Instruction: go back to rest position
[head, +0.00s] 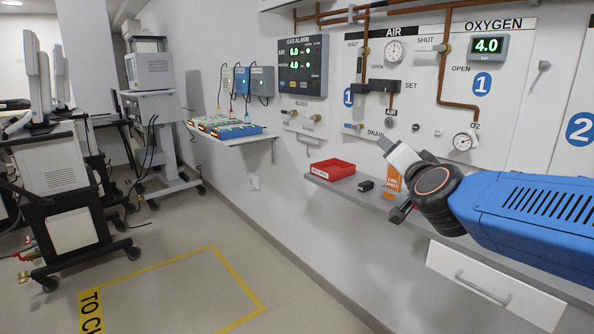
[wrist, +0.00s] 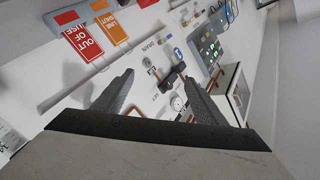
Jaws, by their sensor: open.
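My gripper (wrist: 160,77) is open and empty, its two dark fingers spread apart in the wrist view. Behind it are the white wall panel, a gauge and copper pipes. In the head view, my blue arm reaches in from the right, and its black wrist is above the wall shelf (head: 348,186), in front of the lower part of the gas panel (head: 440,70). The wrist partly hides an orange item (head: 393,182) at the shelf.
Wheeled machines stand at left. The yellow-marked floor (head: 180,295) is clear.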

